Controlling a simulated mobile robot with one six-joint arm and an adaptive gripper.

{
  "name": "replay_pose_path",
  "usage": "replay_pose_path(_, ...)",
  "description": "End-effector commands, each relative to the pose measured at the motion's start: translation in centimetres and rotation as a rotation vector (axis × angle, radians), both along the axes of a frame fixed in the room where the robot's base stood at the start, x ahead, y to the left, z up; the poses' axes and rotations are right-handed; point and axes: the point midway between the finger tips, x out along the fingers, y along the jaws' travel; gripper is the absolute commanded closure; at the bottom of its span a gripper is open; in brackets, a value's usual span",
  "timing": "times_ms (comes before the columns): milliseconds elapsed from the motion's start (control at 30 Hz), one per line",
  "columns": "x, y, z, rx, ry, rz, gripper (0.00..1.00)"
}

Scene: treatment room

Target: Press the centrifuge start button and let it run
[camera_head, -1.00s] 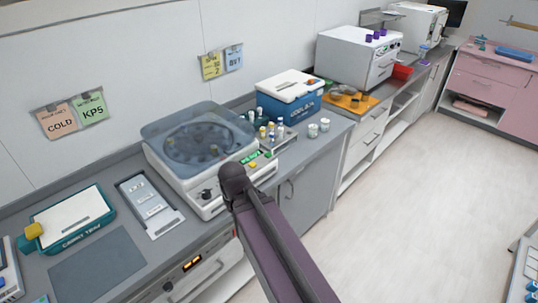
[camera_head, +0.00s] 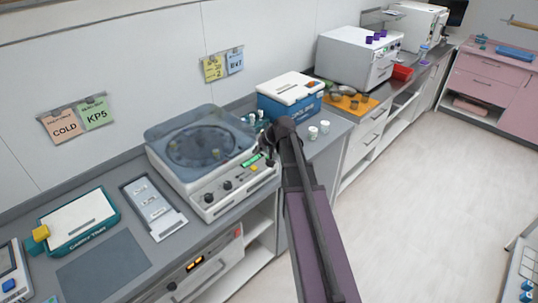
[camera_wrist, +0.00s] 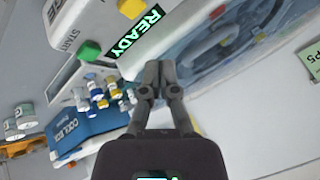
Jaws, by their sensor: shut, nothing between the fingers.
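The centrifuge (camera_head: 185,180) stands on the grey counter with its see-through lid (camera_head: 200,140) down. Its front panel carries dark knobs, a yellow button and a lit green display. In the wrist view the display (camera_wrist: 136,34) reads READY. In the head view my gripper (camera_head: 269,150) is at the panel's right end; contact cannot be told.
A grey tray (camera_head: 153,205) and teal carry tray (camera_head: 80,222) lie left.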

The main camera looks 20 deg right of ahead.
Motion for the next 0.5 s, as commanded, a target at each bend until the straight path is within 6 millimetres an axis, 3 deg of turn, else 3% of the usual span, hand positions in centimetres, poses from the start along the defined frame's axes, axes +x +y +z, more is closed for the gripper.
replay_pose_path(33,1.4,-1.9,0.9,0.016,-0.030,-0.026,1.00)
replay_pose_path(200,3.3,-5.5,2.4,0.050,-0.108,-0.079,1.00)
replay_pose_path(500,3.9,-6.9,2.9,0.063,-0.141,-0.100,1.00)
